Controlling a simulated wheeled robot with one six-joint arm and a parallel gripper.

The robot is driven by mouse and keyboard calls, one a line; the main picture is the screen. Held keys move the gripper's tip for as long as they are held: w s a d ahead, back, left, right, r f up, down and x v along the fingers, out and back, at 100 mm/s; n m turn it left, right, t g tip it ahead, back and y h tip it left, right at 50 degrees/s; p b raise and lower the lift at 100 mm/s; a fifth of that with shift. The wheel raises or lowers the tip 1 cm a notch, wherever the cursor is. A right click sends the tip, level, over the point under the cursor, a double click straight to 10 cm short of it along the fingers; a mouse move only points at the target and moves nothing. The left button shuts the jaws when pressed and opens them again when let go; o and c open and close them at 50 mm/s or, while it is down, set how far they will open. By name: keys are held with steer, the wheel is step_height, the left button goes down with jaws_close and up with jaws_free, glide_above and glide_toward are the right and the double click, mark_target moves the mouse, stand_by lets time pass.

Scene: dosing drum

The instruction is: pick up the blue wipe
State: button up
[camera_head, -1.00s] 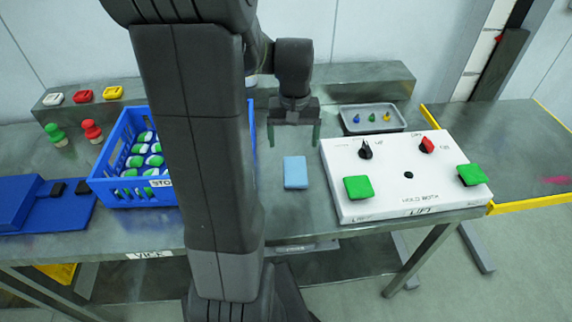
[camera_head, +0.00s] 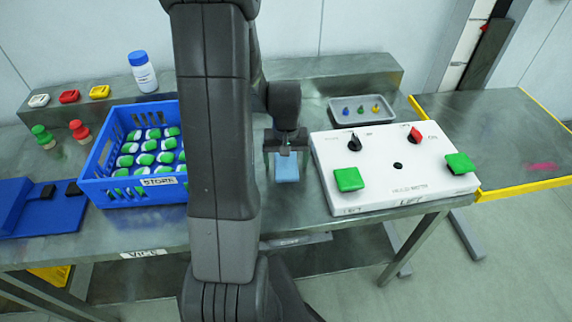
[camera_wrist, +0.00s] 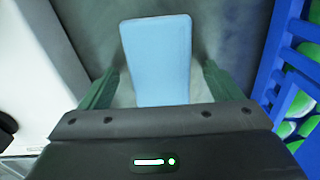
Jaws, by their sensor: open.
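The blue wipe (camera_head: 287,167) is a light blue flat rectangle lying on the grey metal table, partly hidden behind my gripper in the head view. In the wrist view the wipe (camera_wrist: 157,58) shows almost whole, with its near end hidden by the gripper body. My gripper (camera_head: 287,172) is open and empty, pointing down at the wipe. Its two green fingers (camera_wrist: 160,82) stand on either side of the wipe with a gap on each side. I cannot tell how far above the table the fingertips are.
A blue crate (camera_head: 137,198) of green-and-white items stands left of the wipe. A white control box (camera_head: 375,206) with green pads stands close on the right. A grey tray (camera_head: 340,121) lies behind it. A white bottle (camera_head: 146,78) stands on the back ledge.

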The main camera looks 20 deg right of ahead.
mark_target(286, 164)
steer(key=shift+f, duration=0.1)
steer(key=c, duration=1)
steer(key=shift+c, duration=0.2)
step_height(286, 164, up, 10)
steer(key=shift+o, duration=1.2)
steer(key=shift+c, duration=0.9)
steer(key=shift+s, duration=0.1)
